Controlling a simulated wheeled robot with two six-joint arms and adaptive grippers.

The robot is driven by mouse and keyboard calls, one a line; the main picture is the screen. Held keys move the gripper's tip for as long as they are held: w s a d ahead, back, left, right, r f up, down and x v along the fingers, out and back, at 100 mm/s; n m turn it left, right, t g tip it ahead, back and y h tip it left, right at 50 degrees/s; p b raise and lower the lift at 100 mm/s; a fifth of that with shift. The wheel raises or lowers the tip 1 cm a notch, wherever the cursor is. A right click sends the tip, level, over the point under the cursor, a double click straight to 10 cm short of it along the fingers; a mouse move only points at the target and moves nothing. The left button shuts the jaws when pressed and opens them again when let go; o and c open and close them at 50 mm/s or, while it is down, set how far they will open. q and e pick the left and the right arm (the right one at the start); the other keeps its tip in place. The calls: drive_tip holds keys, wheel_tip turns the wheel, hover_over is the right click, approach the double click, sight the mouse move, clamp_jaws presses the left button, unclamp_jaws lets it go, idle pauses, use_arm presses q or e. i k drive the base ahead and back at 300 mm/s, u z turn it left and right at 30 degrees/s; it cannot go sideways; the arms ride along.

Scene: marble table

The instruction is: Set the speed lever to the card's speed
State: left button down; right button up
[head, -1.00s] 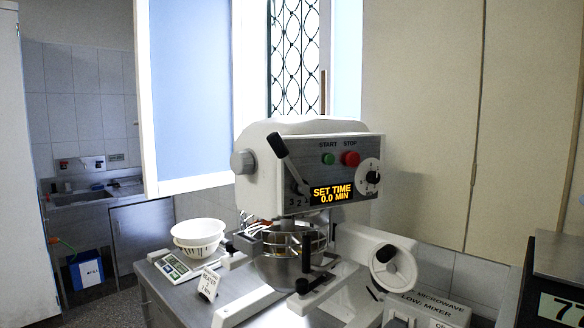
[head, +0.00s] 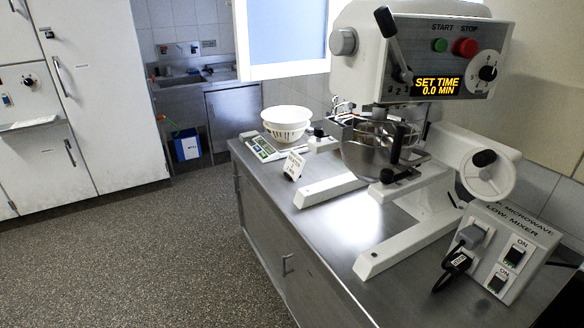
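The white mixer (head: 350,60) stands on the steel counter. Its speed lever (head: 391,42) has a black knob at the upper left and slants down to the right over a numbered scale (head: 398,90), whose digits are only partly legible. The display (head: 437,86) reads SET TIME 0.0 MIN. A small white card (head: 293,165) stands on the counter left of the mixer; its writing is too small to read. Neither of my grippers is in view.
A power box (head: 505,255) with switches and plugs stands at the right, before the mixer's handwheel (head: 488,174). White bowls (head: 287,122) and a scale (head: 260,147) stand at the counter's far left. Open floor (head: 130,250) lies left of the steel counter (head: 335,235).

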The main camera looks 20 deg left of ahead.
sight(384, 17)
drive_tip(key=u, duration=1.55)
drive_tip(key=i, duration=1.9)
drive_tip(key=z, duration=1.6)
